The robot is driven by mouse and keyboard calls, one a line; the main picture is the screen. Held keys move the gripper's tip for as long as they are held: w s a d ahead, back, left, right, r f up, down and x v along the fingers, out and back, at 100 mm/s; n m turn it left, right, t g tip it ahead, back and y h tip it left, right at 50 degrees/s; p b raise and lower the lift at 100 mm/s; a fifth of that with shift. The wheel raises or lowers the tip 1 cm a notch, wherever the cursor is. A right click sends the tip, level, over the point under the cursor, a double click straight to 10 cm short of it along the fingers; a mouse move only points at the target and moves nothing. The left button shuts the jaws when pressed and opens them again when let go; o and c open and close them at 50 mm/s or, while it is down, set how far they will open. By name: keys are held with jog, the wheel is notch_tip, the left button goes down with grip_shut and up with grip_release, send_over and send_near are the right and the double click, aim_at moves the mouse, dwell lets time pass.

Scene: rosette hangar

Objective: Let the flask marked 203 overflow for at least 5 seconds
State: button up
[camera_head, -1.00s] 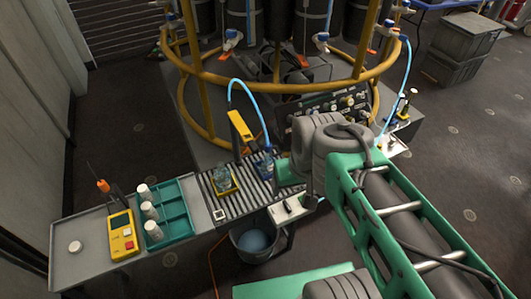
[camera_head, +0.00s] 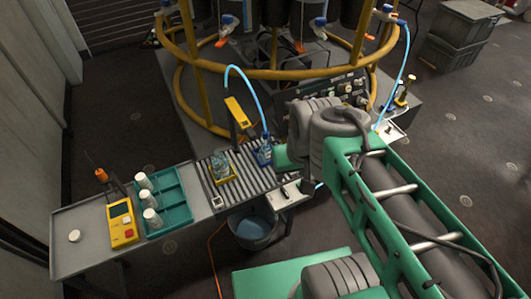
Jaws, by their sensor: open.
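Two small flasks stand on the slatted rack. One flask (camera_head: 222,168) is clear and sits in a yellow-edged holder. The other flask (camera_head: 264,153) looks blue and stands to its right, below the end of a light blue hose (camera_head: 247,80). No number can be read on either, so I cannot tell which is marked 203. I cannot make out whether liquid runs over a rim. My green and grey arm reaches in from the lower right, and its bend is close to the blue flask. My gripper does not show; it is hidden behind the arm or out of frame.
A grey bucket (camera_head: 232,226) with bluish liquid stands under the rack (camera_head: 205,160). On the bench (camera_head: 75,220) are a yellow meter (camera_head: 121,222) and a teal tray (camera_head: 180,214) with white-capped containers. A yellow ring frame (camera_head: 290,68) stands behind.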

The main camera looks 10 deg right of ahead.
grip_shut()
dwell(1.2)
